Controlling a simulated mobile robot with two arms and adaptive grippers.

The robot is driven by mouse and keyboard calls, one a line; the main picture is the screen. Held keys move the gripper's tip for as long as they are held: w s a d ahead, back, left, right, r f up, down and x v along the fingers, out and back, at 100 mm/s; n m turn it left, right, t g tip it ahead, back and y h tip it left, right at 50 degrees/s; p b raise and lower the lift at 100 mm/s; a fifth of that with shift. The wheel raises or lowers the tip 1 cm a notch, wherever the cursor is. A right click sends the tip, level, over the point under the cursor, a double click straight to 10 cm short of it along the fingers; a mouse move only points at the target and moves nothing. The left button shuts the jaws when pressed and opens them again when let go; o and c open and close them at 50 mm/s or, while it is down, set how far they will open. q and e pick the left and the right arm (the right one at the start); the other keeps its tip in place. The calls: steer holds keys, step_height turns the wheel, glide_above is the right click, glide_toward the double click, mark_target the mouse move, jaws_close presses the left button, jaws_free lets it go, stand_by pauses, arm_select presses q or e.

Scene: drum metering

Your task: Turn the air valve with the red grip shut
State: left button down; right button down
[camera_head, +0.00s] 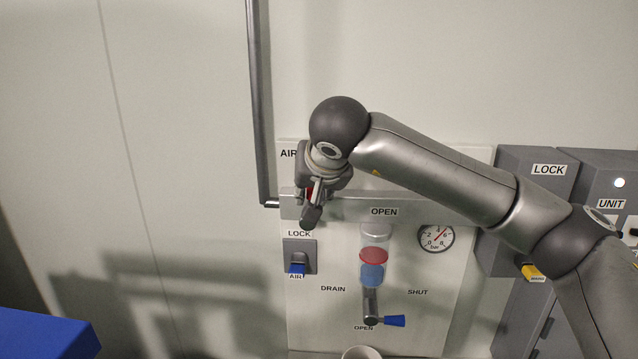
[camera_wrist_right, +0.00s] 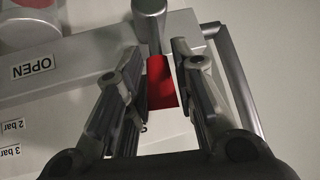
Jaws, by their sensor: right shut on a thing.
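The air valve's red grip (camera_wrist_right: 161,85) shows in the right wrist view between the two fingers of my right gripper (camera_wrist_right: 158,62). A grey metal stem (camera_wrist_right: 150,22) joins it at the top. In the head view my right gripper (camera_head: 312,205) is at the upper left of the white panel, below the partly covered AIR label, and a small bit of the red grip (camera_head: 309,192) shows beside a finger. The gripper is shut on the red grip; the fingers and wrist hide much of the valve. My left gripper is not in view.
Below is a lock box (camera_head: 299,256) with a blue tag. To the right are a sight glass (camera_head: 373,258), a gauge (camera_head: 436,238) and a drain valve with a blue grip (camera_head: 394,321). A grey pipe (camera_head: 256,110) runs down left. Grey boxes stand right.

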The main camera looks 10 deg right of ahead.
steer(key=shift+w+a+n+h+p, duration=0.1)
steer(key=shift+a+n+h+p, duration=0.2)
steer(key=shift+a+h, duration=0.25)
steer(key=c, duration=1.2)
jaws_free()
steer(key=shift+w, duration=0.1)
steer(key=v, duration=1.2)
steer(key=shift+w+r, duration=0.1)
steer(key=shift+w, duration=0.05)
